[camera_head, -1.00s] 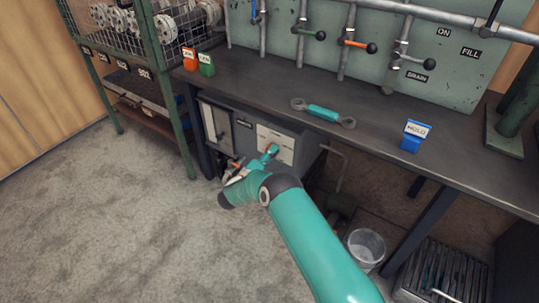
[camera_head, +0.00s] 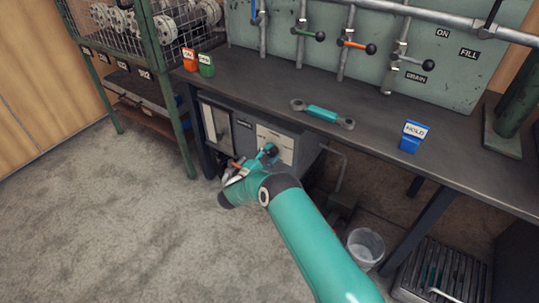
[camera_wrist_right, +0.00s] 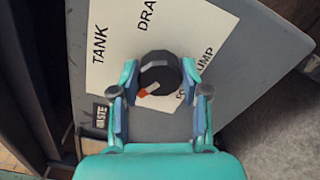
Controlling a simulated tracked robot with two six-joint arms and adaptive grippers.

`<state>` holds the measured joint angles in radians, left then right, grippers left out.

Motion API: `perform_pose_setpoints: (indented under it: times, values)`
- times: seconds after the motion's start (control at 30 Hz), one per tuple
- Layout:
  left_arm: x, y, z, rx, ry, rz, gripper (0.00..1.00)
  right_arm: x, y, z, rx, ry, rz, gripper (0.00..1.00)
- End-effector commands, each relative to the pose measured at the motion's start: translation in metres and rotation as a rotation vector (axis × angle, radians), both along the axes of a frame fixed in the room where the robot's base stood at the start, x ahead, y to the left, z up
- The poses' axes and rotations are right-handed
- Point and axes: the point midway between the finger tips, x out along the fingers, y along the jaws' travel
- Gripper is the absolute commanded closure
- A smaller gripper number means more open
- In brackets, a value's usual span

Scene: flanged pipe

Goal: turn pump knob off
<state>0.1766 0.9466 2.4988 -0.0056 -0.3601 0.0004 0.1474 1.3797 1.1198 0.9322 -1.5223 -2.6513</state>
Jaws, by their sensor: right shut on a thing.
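The pump knob (camera_wrist_right: 158,72) is a dark, faceted dial with an orange pointer mark on a white label plate. In the right wrist view its orange mark faces down and left, away from the word TANK. My right gripper (camera_wrist_right: 160,78) has one teal finger on each side of the knob and is shut on it. In the head view the knob (camera_head: 268,151) shows at the gripper's far end, on the front of a grey box (camera_head: 308,150) under the bench. My left gripper is not in view.
The workbench (camera_head: 250,85) overhangs the box. A green wire rack (camera_head: 160,60) stands to the left and a clear bucket (camera_head: 366,246) to the right on the floor. A wrench with a teal handle (camera_head: 322,113) and a blue HOLD sign (camera_head: 411,141) are on the bench.

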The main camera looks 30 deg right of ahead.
Motion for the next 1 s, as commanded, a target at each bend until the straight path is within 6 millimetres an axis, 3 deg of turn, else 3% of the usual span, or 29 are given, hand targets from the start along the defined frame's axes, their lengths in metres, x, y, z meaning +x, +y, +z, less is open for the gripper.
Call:
perform_pose_setpoints:
  times: [0.5,0.53,0.67,1.0]
  values:
    - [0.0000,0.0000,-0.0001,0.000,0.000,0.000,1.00,0.0005,-0.0006,-0.0022,-0.006,0.028,0.004,0.89]
    - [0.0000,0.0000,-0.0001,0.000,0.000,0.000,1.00,0.0005,-0.0006,-0.0023,-0.006,0.028,0.004,0.53]
    - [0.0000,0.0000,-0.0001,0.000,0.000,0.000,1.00,0.0001,-0.0005,-0.0019,-0.006,0.027,0.002,0.31]
    - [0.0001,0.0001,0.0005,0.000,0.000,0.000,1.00,-0.0002,0.0007,-0.0008,-0.008,0.024,0.001,0.29]
